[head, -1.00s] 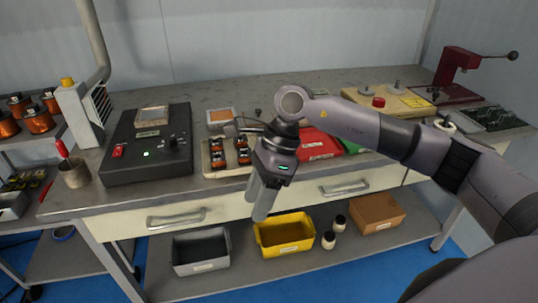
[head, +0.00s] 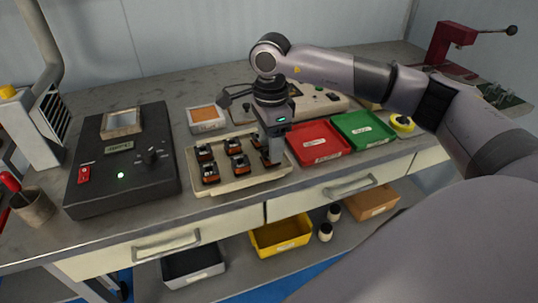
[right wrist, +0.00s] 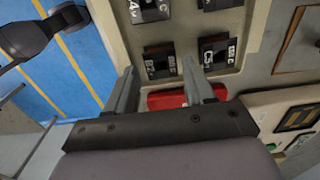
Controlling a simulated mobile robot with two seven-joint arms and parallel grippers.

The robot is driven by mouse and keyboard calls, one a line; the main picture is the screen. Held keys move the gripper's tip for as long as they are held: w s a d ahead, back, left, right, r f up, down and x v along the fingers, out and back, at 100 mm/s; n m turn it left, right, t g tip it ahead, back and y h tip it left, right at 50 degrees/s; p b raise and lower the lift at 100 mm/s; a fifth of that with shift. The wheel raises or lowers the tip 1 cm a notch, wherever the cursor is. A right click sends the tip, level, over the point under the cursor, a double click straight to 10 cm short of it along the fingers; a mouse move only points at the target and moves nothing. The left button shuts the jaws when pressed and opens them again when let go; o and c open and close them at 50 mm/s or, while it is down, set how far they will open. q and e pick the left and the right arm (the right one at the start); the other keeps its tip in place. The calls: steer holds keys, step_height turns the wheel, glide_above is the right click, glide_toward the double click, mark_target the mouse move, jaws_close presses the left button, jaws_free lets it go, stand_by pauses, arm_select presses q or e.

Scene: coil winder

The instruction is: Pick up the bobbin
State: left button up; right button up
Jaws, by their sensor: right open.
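Several small black pieces with orange windings, which look like bobbins (head: 235,164), sit in rows in a beige tray (head: 240,185) on the bench. In the right wrist view, black labelled tops (right wrist: 160,62) show in the same tray (right wrist: 262,15). My right gripper (head: 271,160) points down over the tray's right end, close to the right-hand pieces and partly hiding them. In the right wrist view its two fingers (right wrist: 162,88) are apart, with nothing held between them. I cannot tell whether the fingertips touch a piece. My left gripper is not in view.
A red tray (head: 320,152) and a green tray (head: 366,136) lie right of the beige tray. A black control box (head: 110,185) stands at left. A small box with an orange top (head: 205,126) is behind. Bins (head: 281,244) sit on the lower shelf.

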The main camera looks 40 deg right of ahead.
steer(key=shift+f, duration=1.4)
steer(key=c, duration=0.8)
step_height(320, 180, up, 19)
steer(key=shift+w+f+p, duration=0.1)
steer(key=shift+f+p, duration=0.05)
steer(key=shift+p, duration=0.45)
steer(key=shift+c, duration=0.2)
steer(key=shift+r, duration=0.7)
steer(key=shift+a+f, duration=0.1)
